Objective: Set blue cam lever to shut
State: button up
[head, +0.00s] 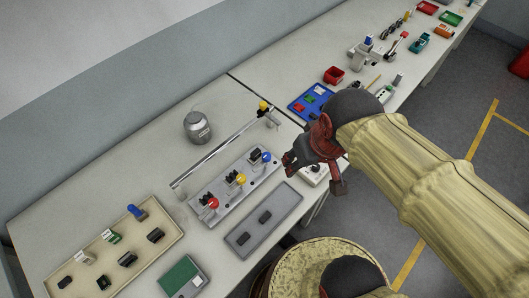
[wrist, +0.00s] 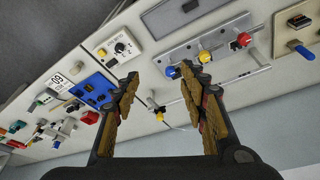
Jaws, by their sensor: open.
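The blue cam lever (head: 266,156) has a round blue knob and sits at the right end of a grey panel (head: 203,212), beside the yellow lever (head: 240,178) and red lever (head: 213,203). In the wrist view the blue knob (wrist: 171,72) shows close to the tip of the right-hand finger. The pictures are too small to tell the lever's angle. My gripper (head: 313,172) is open and empty, just right of the blue lever in the head view. In the wrist view its two fingers (wrist: 160,78) are spread wide, with the bench beyond them.
A metal rail (head: 222,148) with a yellow-topped piece runs behind the panel. A grey tray (head: 240,240) with dark parts lies in front. A blue tray (head: 303,109), a dial box (wrist: 122,47) and a grey jar (head: 197,127) stand nearby.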

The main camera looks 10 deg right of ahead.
jog(key=w+a+f+n+g+h+p, duration=0.2)
jog(key=w+a+f+n+g+p, duration=0.2)
jog(key=w+a+f+n, duration=0.25)
jog(key=n+g+h+p, duration=0.1)
jog(key=n+h+p, duration=0.15)
jog(key=n, duration=0.25)
send_near(266, 155)
jog(key=s+f+b, duration=0.1)
jog(key=s+f, duration=0.1)
jog(key=s, duration=0.1)
jog(key=shift+a+f, duration=0.1)
jog(key=shift+f, duration=0.3)
jog(key=d+f+n, duration=0.1)
jog(key=f, duration=0.1)
jog(key=w+d+f+n, duration=0.1)
jog(key=f, duration=0.1)
jog(key=w+d+f+n, duration=0.1)
jog(key=shift+w+d+f+h+b, duration=0.15)
jog(key=shift+f+h+b, duration=0.1)
jog(key=shift+f+b, duration=0.15)
jog(key=shift+c, duration=0.4)
grip_shut()
